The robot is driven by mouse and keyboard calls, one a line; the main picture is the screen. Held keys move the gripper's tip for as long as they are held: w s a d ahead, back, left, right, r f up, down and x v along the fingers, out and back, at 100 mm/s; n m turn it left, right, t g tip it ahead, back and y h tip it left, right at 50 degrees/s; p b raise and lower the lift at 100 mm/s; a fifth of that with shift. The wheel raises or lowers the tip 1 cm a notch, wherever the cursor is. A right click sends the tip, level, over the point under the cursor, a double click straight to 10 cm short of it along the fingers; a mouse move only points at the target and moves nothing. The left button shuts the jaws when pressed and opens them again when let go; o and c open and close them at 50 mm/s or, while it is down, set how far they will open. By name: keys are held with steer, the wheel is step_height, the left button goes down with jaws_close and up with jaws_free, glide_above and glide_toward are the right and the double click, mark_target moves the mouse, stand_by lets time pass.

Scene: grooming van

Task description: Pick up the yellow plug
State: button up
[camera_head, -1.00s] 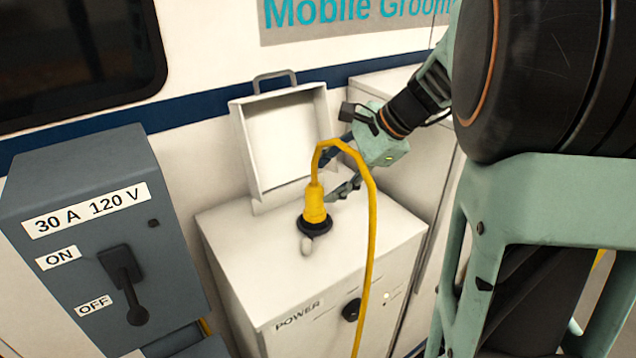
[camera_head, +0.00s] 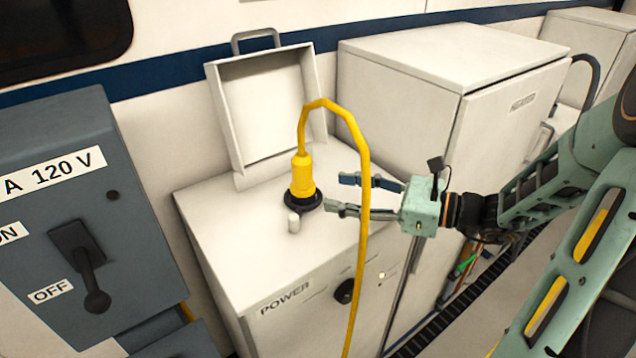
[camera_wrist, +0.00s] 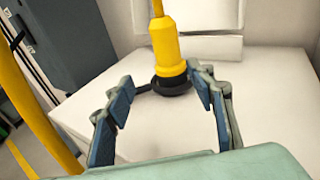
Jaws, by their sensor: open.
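The yellow plug (camera_head: 302,176) stands upright in a round black socket (camera_head: 303,201) on top of the white power box (camera_head: 240,222). Its yellow cable (camera_head: 364,250) loops up from the plug and hangs down over the box's front. My gripper (camera_head: 341,194) is open, to the right of the plug, with its fingers pointing at it and the cable passing in front of them. In the wrist view the plug (camera_wrist: 167,51) is ahead, between and just beyond the open fingertips (camera_wrist: 158,90). I cannot tell whether a fingertip touches the socket rim.
A raised lid (camera_head: 265,110) stands behind the plug. A small pale peg (camera_head: 293,222) is in front of it. A grey switch box (camera_head: 75,200) with a lever is at left; a white cabinet (camera_head: 400,110) stands behind my gripper.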

mark_target(311, 174)
steer(key=shift+w+d+r+m+t+y, duration=0.15)
steer(key=shift+d+r+m+t+y, duration=0.15)
steer(key=shift+d+r+m+t, duration=0.25)
steer(key=shift+w+t, duration=0.15)
steer(key=shift+t, duration=0.2)
steer(key=x, duration=1)
steer(key=shift+a+r, duration=0.15)
steer(key=shift+a, duration=0.15)
jaws_close()
